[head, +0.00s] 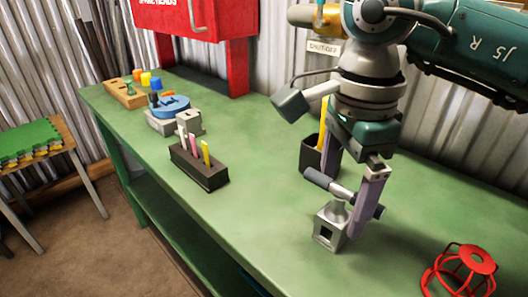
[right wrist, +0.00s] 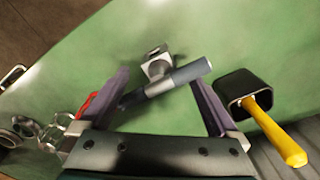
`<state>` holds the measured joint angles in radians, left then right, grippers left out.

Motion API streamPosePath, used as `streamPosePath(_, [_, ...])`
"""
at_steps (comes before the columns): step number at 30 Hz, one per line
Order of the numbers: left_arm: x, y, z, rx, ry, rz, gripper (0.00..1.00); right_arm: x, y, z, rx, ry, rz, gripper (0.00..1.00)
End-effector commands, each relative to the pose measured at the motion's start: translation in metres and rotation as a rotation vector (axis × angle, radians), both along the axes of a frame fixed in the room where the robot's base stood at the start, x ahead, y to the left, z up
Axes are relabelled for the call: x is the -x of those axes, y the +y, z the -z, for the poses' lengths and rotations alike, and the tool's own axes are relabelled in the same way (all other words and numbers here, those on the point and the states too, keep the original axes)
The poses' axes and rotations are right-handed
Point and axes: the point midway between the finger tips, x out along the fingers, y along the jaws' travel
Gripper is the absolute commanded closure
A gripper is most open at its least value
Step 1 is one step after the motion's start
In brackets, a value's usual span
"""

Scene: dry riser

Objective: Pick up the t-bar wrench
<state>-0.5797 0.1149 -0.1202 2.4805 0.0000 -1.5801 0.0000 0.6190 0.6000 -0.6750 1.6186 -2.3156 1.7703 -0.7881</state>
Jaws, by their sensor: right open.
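The t-bar wrench (head: 318,180) has a grey crossbar with dark grips. It stands on the green workbench, its lower end at a small grey metal block with a square hole (head: 329,233); I cannot tell whether they are one piece. My right gripper (head: 345,203) is open, with its two purple fingers low around the wrench. The near finger hides part of the crossbar in the head view. In the right wrist view the crossbar (right wrist: 180,78) lies slantwise between the open fingers (right wrist: 158,78). My left gripper is not in view.
A black holder (head: 309,157) with a yellow-handled tool stands close behind the right gripper; it also shows in the right wrist view (right wrist: 236,86). A red wire cage (head: 462,270) stands at the right. A dark marker block (head: 200,173) is at the left. The bench (head: 260,215) between is clear.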

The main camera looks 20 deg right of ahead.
Motion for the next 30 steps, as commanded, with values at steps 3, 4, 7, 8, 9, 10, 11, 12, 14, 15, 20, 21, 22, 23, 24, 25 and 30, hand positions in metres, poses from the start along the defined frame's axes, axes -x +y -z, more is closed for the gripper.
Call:
streamPosePath(3, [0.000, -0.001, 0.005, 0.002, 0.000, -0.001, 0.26, 0.001, 0.001, 0.024, -0.001, 0.005, 0.002, 0.03])
streamPosePath(4, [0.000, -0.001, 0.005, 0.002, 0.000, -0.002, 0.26, 0.001, 0.001, 0.029, -0.003, 0.004, 0.001, 0.03])
streamPosePath(7, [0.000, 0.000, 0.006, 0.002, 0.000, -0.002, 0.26, 0.001, 0.001, 0.038, -0.001, 0.002, 0.001, 0.03])
streamPosePath(8, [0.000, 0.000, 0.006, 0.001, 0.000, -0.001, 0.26, 0.001, 0.001, 0.039, -0.001, 0.001, 0.000, 0.03])
streamPosePath(9, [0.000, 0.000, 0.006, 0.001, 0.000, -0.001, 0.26, 0.001, 0.001, 0.040, -0.001, 0.001, -0.001, 0.03])
streamPosePath(10, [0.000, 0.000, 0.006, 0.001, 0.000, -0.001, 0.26, 0.000, 0.001, 0.041, -0.001, 0.001, -0.001, 0.03])
streamPosePath(11, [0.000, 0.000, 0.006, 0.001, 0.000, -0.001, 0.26, 0.000, 0.000, 0.041, -0.001, 0.001, -0.001, 0.03])
streamPosePath(12, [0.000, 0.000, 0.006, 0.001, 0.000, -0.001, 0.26, 0.000, 0.000, 0.040, -0.001, 0.000, -0.001, 0.03])
streamPosePath(14, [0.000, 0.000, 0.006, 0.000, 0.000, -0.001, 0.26, 0.000, 0.000, 0.040, -0.001, 0.000, -0.001, 0.03])
streamPosePath(15, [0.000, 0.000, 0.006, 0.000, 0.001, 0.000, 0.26, 0.000, 0.000, 0.040, -0.001, 0.000, -0.001, 0.03])
streamPosePath(20, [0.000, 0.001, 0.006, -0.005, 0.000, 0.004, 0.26, 0.000, 0.000, 0.040, -0.001, 0.000, -0.001, 0.21])
streamPosePath(21, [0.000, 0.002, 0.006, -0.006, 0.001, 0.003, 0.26, 0.000, 0.000, 0.040, -0.001, 0.000, -0.001, 0.26])
streamPosePath(22, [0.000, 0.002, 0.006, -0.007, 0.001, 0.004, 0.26, 0.000, 0.000, 0.040, -0.001, 0.000, -0.001, 0.29])
streamPosePath(23, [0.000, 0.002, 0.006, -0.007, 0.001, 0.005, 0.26, 0.000, 0.000, 0.040, -0.001, 0.000, -0.001, 0.33])
streamPosePath(24, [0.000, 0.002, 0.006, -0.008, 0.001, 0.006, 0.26, 0.000, 0.000, 0.040, -0.001, 0.000, -0.001, 0.37])
streamPosePath(25, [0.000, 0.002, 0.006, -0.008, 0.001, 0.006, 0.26, 0.000, 0.000, 0.040, -0.001, 0.000, -0.001, 0.40])
streamPosePath(30, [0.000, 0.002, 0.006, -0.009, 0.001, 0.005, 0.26, 0.000, 0.000, 0.040, -0.001, 0.000, -0.001, 0.60])
